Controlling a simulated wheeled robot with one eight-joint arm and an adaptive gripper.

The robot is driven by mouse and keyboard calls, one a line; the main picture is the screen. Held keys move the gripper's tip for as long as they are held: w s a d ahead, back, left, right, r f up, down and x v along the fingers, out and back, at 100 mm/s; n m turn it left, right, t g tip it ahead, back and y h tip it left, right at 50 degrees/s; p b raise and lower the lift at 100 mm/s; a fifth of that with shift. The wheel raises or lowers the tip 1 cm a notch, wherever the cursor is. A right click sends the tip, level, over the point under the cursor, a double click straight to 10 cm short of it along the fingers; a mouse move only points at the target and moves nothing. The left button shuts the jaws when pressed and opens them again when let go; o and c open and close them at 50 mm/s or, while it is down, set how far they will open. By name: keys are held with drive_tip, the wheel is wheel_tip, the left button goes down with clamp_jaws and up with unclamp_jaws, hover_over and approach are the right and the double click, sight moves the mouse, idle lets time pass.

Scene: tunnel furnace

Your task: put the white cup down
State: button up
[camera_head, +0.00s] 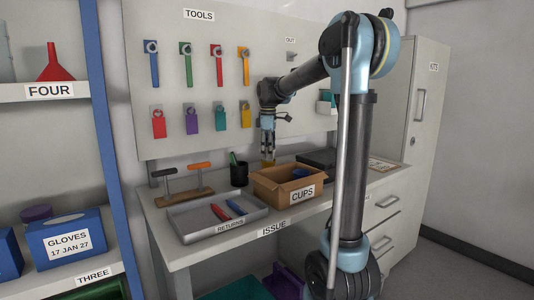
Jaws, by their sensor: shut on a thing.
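My gripper (267,152) points down in front of the tool board, above the back left part of the cardboard box labelled CUPS (262,187). It is shut on a small amber-yellow thing (268,163), too small to identify. I cannot make out a white cup in this view. The box stands open on the grey table marked ISSUE (297,225); most of its inside is hidden by its front wall and flaps.
A RETURNS tray (188,231) with red and blue items lies left of the box. A black pen pot (239,175) and a rack with dark and orange handles (186,193) stand behind it. A dark flat object (318,158) is right of the box, partly behind my arm.

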drive_tip(key=shift+f, duration=0.5)
drive_tip(key=o, duration=0.9)
drive_tip(key=shift+o, duration=0.2)
drive_tip(key=shift+r, duration=0.15)
wheel_tip(320, 180, up, 13)
drive_tip(key=shift+s, duration=0.15)
